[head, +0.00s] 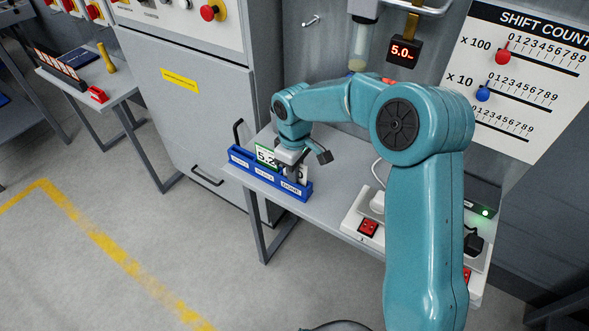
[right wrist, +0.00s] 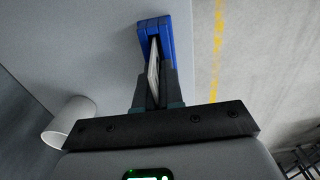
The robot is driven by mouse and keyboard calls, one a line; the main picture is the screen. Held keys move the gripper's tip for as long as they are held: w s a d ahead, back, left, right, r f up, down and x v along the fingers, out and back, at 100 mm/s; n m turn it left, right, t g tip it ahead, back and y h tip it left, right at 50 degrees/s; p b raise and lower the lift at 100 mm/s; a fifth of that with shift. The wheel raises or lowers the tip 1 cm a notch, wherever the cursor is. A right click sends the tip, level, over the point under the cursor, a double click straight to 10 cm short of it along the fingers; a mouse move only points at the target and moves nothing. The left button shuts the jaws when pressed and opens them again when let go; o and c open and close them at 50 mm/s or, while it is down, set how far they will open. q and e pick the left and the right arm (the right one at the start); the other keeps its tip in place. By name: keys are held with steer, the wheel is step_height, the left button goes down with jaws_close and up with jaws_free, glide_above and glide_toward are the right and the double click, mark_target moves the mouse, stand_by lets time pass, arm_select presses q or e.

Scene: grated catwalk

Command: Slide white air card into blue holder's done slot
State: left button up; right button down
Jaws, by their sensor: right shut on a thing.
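The blue holder (head: 240,168) sits along the front edge of the grey bench, with white labels on its front; the right-hand label reads DONE (head: 291,188). A white card with a green border (head: 266,154), reading about 5.2, stands upright towards the holder's left and middle. My right gripper (head: 292,174) points down over the DONE end, shut on a thin white card (right wrist: 153,72). In the right wrist view the card's far end is at the blue holder (right wrist: 155,28). My gripper hides much of it, so I cannot tell how deep it sits. My left gripper is not in view.
A white socket block (head: 362,218) with a red switch and cables is on the bench to the right. A lit display (head: 404,50) reads 5.0 above. A grey cabinet (head: 185,110) stands behind to the left. A white cylinder (right wrist: 68,121) shows in the wrist view.

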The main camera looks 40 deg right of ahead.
steer(key=c, duration=0.8)
jaws_free()
steer(key=shift+r, duration=0.1)
steer(key=shift+r+p, duration=3.2)
steer(key=shift+r, duration=0.8)
steer(key=shift+s, duration=0.1)
